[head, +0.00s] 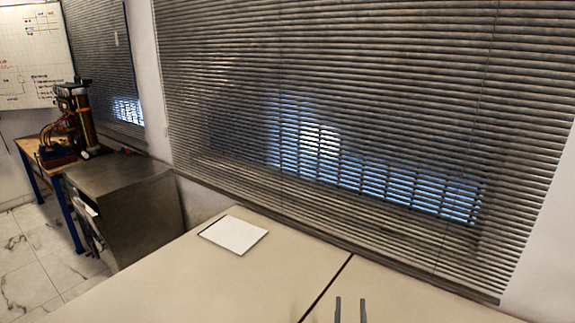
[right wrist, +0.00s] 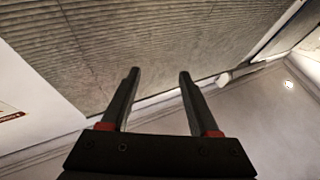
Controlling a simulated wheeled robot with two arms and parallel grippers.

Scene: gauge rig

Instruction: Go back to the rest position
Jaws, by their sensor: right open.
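My right gripper (head: 350,309) shows at the bottom edge of the head view, in front of the pale table. Only its two fingertips are in that picture. In the right wrist view the same gripper (right wrist: 157,75) has its two dark fingers apart with nothing between them. Blinds and a wall show behind the fingers there. My left gripper is in neither view.
A pale table (head: 180,285) with a dark seam fills the lower middle and bears a white square sheet (head: 234,234). Large window blinds (head: 330,80) stand behind it. A grey cabinet (head: 125,185) and a workbench with equipment (head: 75,115) are at left.

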